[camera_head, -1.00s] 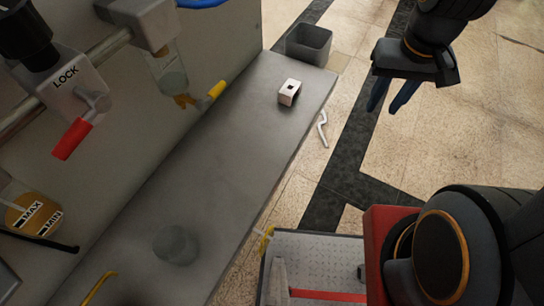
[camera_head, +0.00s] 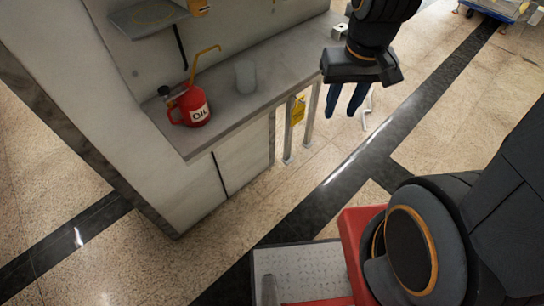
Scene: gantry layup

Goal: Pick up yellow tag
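A yellow tag (camera_head: 299,110) with dark marking hangs upright below the bench top, beside the grey metal legs. My gripper (camera_head: 343,108) is in the upper right of the view, pointing down, to the right of the tag in the picture and apart from it. Its two blue fingers are spread with nothing visible between them, so it is open. How the tag is attached is too small to tell.
The grey bench (camera_head: 225,105) carries a red oil can (camera_head: 190,108) with a yellow spout, a grey cup (camera_head: 246,77) and a small white block (camera_head: 340,31). A white object (camera_head: 367,108) is behind my gripper. Speckled floor in front of the bench is clear.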

